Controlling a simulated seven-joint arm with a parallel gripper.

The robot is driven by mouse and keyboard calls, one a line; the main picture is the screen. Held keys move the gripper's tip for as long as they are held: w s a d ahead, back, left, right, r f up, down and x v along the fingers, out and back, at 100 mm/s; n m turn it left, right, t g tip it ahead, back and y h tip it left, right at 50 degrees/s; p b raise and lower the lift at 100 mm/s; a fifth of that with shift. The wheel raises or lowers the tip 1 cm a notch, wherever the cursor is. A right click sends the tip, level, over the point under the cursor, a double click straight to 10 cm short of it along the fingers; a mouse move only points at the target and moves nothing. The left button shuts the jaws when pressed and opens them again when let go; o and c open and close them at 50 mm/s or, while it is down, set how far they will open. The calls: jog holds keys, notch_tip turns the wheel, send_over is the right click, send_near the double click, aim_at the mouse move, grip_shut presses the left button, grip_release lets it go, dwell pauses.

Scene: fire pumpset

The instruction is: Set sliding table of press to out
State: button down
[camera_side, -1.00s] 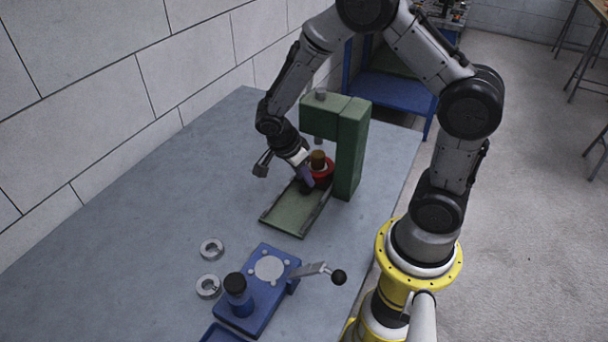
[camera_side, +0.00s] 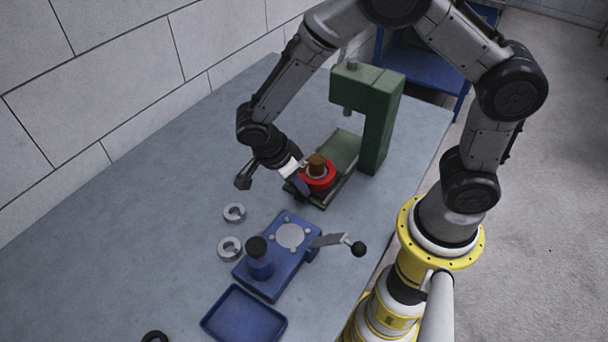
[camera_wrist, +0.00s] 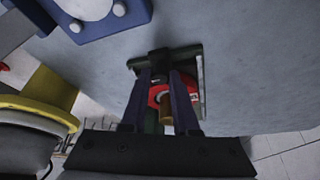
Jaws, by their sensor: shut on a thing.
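The green press (camera_side: 378,118) stands upright on the workbench, with its head over the back of a flat green base (camera_side: 343,147). The sliding table (camera_side: 318,180) is red, carries a brown cylindrical part (camera_side: 317,163), and sits at the front end of the base, clear of the press head. My gripper (camera_side: 301,188) is at the table's front left side. In the wrist view, the fingers of my gripper (camera_wrist: 160,75) are shut on a dark handle (camera_wrist: 159,58) of the sliding table; the red table (camera_wrist: 158,93) is partly hidden behind them.
A blue fixture (camera_side: 272,268) with a black-knobbed lever (camera_side: 335,240) stands in front of the press. Two metal rings (camera_side: 232,230) lie to its left, and a blue tray (camera_side: 243,318) is nearer the camera. The bench left of my gripper is clear.

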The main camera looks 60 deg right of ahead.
jog(key=shift+a, duration=0.35)
jog(key=c, duration=1)
grip_release()
jog(key=o, duration=0.3)
jog(key=shift+d, duration=0.1)
jog(key=shift+o, duration=0.2)
jog(key=v, duration=1.4)
